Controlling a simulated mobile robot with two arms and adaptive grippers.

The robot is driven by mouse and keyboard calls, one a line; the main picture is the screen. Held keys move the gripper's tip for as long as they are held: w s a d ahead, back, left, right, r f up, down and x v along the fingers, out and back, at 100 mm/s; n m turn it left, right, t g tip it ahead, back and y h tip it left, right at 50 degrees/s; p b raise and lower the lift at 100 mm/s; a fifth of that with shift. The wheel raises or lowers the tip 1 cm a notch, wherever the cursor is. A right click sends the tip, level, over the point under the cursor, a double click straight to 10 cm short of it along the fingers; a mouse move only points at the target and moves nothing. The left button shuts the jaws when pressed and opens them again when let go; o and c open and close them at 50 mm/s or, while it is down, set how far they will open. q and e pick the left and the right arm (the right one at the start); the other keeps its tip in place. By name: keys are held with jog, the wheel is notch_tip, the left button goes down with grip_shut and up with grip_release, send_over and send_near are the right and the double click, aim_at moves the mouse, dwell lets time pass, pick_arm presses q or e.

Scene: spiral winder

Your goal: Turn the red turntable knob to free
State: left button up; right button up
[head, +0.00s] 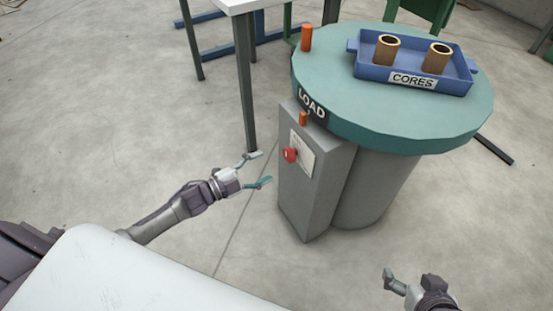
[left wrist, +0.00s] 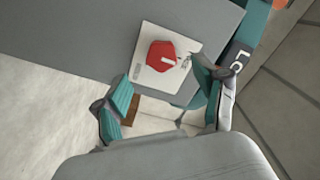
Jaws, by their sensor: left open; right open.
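The red knob (head: 289,154) sits on a pale plate (head: 302,152) on the grey box at the side of the turntable (head: 395,90). In the left wrist view the red knob (left wrist: 162,54) shows a white mark on its face, and the plate (left wrist: 150,76) has small markings that are too small to read. My left gripper (head: 259,169) is open and empty, a short way left of the knob and apart from it. In the left wrist view its fingers (left wrist: 165,105) are spread below the knob. My right gripper (head: 408,280) is open at the lower right, away from the knob.
A blue tray (head: 362,73) labelled CORES holds two brown tubes on the turntable top. A white table (head: 240,4) with dark legs stands behind. The floor around my left arm is clear.

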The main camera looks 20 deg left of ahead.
pick_arm(q)
jog(key=shift+v, duration=1.75)
